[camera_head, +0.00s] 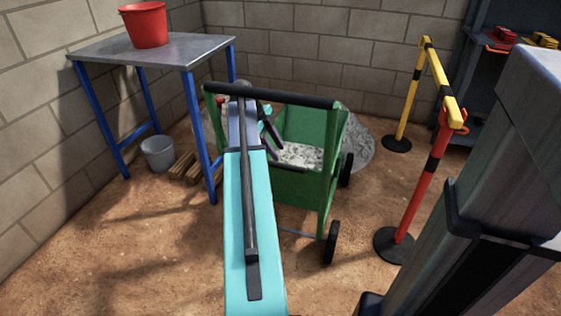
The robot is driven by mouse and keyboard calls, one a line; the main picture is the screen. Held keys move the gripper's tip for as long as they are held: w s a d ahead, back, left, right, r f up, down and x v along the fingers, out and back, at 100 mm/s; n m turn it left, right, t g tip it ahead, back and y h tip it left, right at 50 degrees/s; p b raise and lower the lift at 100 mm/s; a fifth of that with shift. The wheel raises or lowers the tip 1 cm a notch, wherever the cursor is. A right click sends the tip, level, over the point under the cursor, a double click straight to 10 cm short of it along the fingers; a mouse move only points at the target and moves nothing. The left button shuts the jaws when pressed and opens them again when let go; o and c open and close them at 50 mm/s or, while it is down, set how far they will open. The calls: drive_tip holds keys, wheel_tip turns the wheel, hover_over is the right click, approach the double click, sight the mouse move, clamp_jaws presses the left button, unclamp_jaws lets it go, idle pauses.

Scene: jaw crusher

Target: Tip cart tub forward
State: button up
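The green cart (305,188) stands in the middle on black wheels, with a black bar handle (295,100) across its near top side. Its green tub (325,130) holds grey gravel (298,154). I cannot tell whether the tub is level or slightly tilted. My teal arm reaches forward over the near left side of the cart and covers part of it. My gripper (270,132) is at the far end of the arm, by the left part of the cart, just beyond the handle. Its fingertips are mostly hidden, so its grip and any contact are unclear.
A grey pile (358,140) lies behind the cart by the block wall. On the left stands a blue-legged table (190,50) with a red bucket (145,25); a grey bucket (158,153) is below. A yellow and red barrier (425,165) stands close on the right.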

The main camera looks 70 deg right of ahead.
sight(285, 165)
drive_tip(key=shift+f, duration=0.2)
drive_tip(key=shift+b+x, duration=1.35)
drive_tip(key=shift+x, duration=2.2)
drive_tip(key=shift+w, duration=0.1)
clamp_jaws()
